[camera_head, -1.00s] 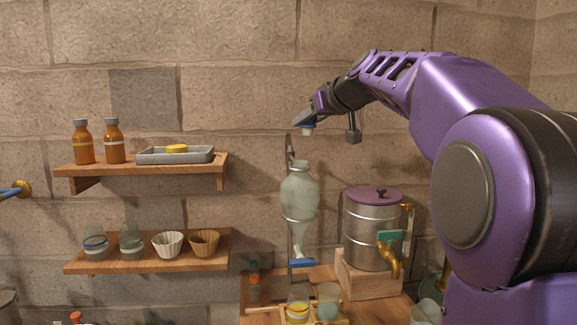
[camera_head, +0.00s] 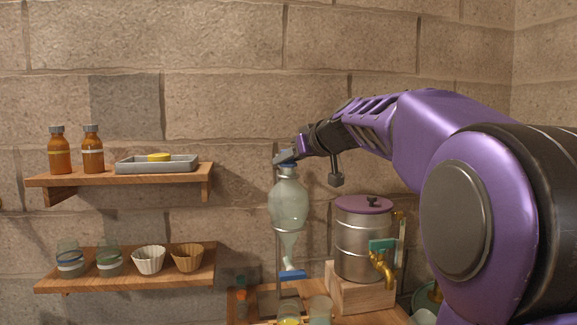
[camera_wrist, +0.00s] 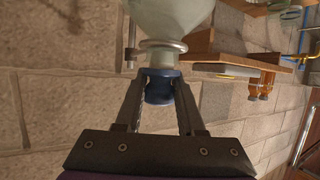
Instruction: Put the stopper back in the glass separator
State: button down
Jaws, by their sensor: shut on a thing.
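The glass separator (camera_head: 288,205) is a pear-shaped clear vessel held upright on a stand, with a blue tap (camera_head: 292,275) at its lower end. My gripper (camera_head: 285,160) is at the top of its neck, shut on the blue stopper (camera_head: 288,167). In the wrist view the blue stopper (camera_wrist: 160,88) sits between my two fingertips, right against the rim of the separator's neck (camera_wrist: 163,46). The stopper looks in line with the neck. How deep it sits in the mouth is hidden.
A steel still pot (camera_head: 363,240) with a purple lid stands on a wooden block close to the right. Two wall shelves on the left hold amber bottles, a grey tray (camera_head: 157,165), jars and paper cups. Beakers stand on the bench below. The wall above is clear.

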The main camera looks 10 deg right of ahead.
jog(key=shift+f, duration=0.3)
jog(key=c, duration=0.5)
grip_release()
jog(key=shift+r, duration=0.15)
